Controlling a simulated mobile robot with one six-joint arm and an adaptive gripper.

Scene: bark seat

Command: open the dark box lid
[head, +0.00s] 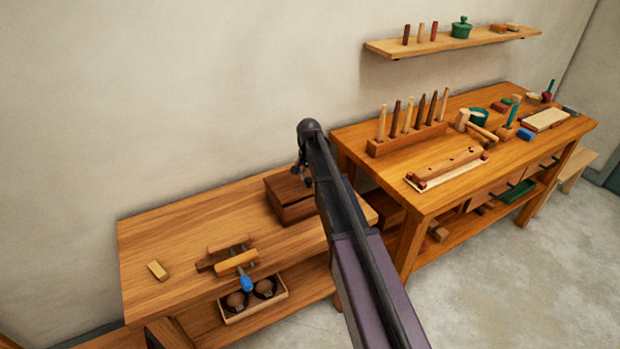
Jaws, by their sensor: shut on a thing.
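The dark box (290,213) is a brown wooden box on the low bench, near its back right. Its lid (285,187) looks down on the box, with a seam line along the front. My gripper (306,181) reaches down from above at the right side of the lid. Its fingers are shut on the lid, small and dark in this view. My arm hides the right end of the box, and the exact grip point is hard to see.
The low bench (170,230) carries a clamp with wooden bars (236,262) and a small wood block (157,270); its left part is mostly clear. A higher workbench (440,200) with a tool rack (408,140) stands right. A wall shelf (455,43) hangs above.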

